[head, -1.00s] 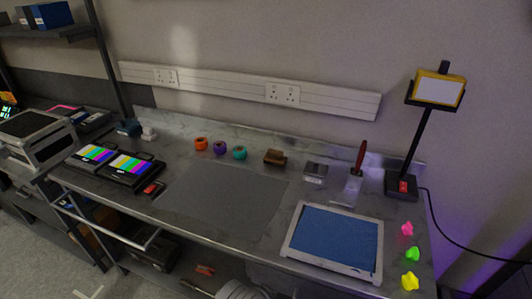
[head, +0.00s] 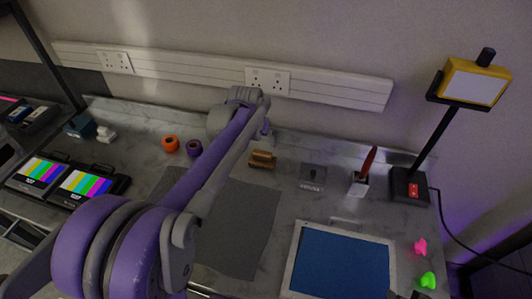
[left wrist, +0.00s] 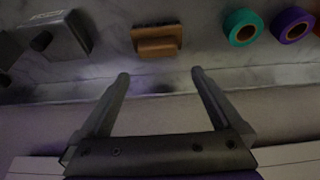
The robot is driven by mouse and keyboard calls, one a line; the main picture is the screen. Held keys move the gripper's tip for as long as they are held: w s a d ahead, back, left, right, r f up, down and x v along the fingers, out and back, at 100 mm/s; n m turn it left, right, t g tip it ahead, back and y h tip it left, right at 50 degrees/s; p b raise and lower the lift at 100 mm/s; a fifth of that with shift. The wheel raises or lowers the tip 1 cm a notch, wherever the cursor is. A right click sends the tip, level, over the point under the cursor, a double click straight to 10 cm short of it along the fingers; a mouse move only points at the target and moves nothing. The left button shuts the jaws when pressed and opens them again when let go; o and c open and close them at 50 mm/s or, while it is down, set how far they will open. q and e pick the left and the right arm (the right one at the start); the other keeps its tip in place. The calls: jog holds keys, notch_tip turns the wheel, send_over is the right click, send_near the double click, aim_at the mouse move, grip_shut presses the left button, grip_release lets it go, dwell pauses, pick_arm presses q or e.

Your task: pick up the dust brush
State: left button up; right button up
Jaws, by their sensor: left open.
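A small wooden block with a raised grip, which looks like the dust brush (head: 262,159), lies on the grey bench near the back. In the left wrist view the brush (left wrist: 157,40) lies beyond my fingertips, roughly midway between their lines and apart from them. My left gripper (head: 265,131) is open and empty, above the back of the bench just behind the brush; my own arm partly hides it. Its two spread fingers also show in the left wrist view (left wrist: 160,74).
Orange (head: 170,144) and purple (head: 195,148) tape rolls stand left of the brush; a teal roll (left wrist: 241,27) is nearer it. A grey box (head: 312,177) and a red-handled tool (head: 368,160) stand to the right. A wall socket strip (head: 320,87) runs behind. A grey mat (head: 248,220) lies in front.

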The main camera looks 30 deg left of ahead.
aim_at(262, 153)
pick_arm(q)
jog(key=x, duration=0.3)
jog(key=shift+s+d+f, duration=0.15)
jog(key=shift+s+f, duration=0.05)
jog(key=shift+f, duration=0.25)
jog(key=shift+d+x, duration=0.15)
jog(key=shift+x, duration=1.35)
jog(key=shift+d+x, duration=0.1)
jog(key=shift+x, duration=1.4)
jog(key=shift+a, duration=0.15)
jog(key=c, duration=1.2)
jog(key=shift+o, duration=0.2)
notch_tip(262, 153, up, 10)
jog(key=shift+r, duration=0.1)
jog(key=o, duration=0.8)
jog(key=c, duration=0.6)
